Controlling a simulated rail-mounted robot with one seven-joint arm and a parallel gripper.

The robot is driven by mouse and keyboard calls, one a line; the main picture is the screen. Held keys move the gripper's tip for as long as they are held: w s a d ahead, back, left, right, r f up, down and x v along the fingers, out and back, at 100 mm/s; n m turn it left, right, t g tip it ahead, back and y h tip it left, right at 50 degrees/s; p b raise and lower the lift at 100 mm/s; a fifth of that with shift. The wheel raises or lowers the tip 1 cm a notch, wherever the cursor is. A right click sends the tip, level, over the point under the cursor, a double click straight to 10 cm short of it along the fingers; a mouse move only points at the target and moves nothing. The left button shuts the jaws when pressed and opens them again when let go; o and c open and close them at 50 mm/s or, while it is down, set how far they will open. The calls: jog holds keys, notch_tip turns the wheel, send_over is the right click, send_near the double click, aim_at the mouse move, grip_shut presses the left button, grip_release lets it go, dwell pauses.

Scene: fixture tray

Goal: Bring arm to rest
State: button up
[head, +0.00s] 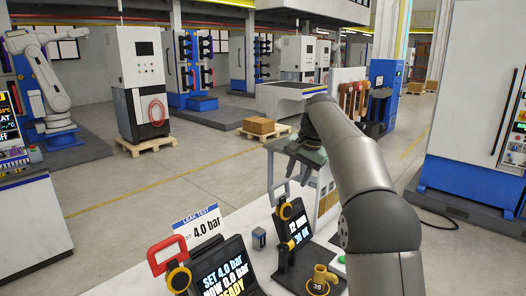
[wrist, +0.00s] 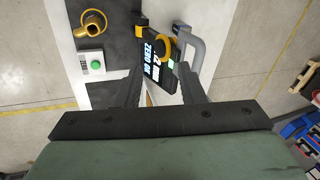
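My gripper (head: 304,172) hangs in the air above the back of the white bench, at the end of my grey arm in the head view. In the wrist view its two dark fingers (wrist: 158,78) stand apart with nothing held between them. Beyond them, lower down, is a black gauge stand with a lit display and a yellow-ringed dial (wrist: 158,58), also in the head view (head: 293,232). The gripper appears clear of it.
A leak test panel (head: 222,266) with a red handle (head: 165,253) stands at the front. A green button box (wrist: 91,62) and a grey curved handle (wrist: 190,46) are near the gauge stand. Cabinets and pallets stand farther off across open floor (head: 170,190).

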jog(key=s+d+f+n+b, duration=0.1)
jog(key=s+f, duration=0.6)
jog(key=s, duration=0.7)
jog(key=s+d+f+n+g+h+b, duration=0.1)
jog(key=s+f, duration=0.6)
jog(key=s, duration=0.7)
jog(key=s+d+f+n+h, duration=0.1)
jog(key=s+f+n, duration=0.3)
jog(key=s, duration=1)
notch_tip(320, 180, down, 3)
jog(key=shift+s+d+n+g+b, duration=0.3)
jog(key=shift+d+g+b, duration=0.1)
jog(key=shift+d, duration=0.4)
